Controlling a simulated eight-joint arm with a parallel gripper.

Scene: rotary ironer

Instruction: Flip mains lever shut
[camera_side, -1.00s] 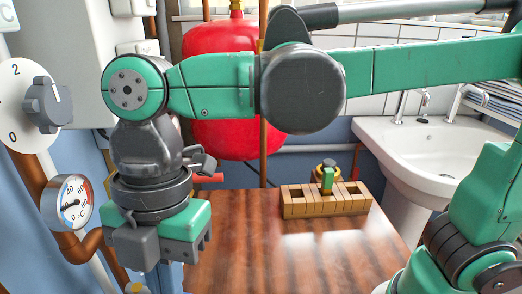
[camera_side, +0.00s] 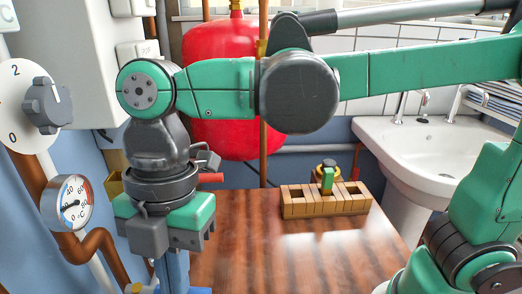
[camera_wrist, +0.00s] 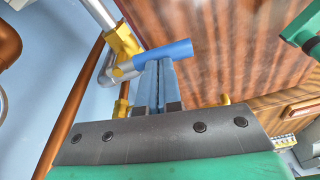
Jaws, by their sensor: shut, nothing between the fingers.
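In the wrist view, the mains lever (camera_wrist: 172,53) is a blue bar running right from a grey and yellow valve (camera_wrist: 122,40) on a pale pipe. My gripper's two grey-blue fingers (camera_wrist: 158,68) lie together, shut and empty. Their tips reach the lever's near edge and overlap it in the picture; I cannot tell whether they touch it. In the side view, my gripper (camera_side: 172,284) points down at the lower left, left of the wooden table. A yellow piece (camera_side: 140,288) shows beside it at the bottom edge; most of the valve is out of frame there.
Copper pipes (camera_side: 97,243) and a round temperature gauge (camera_side: 68,203) stand left of my gripper. The brown wooden table (camera_side: 285,265) is to the right, with a slotted wooden block (camera_side: 300,203) on it. A red tank (camera_side: 215,75) and a white sink (camera_side: 405,155) are behind.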

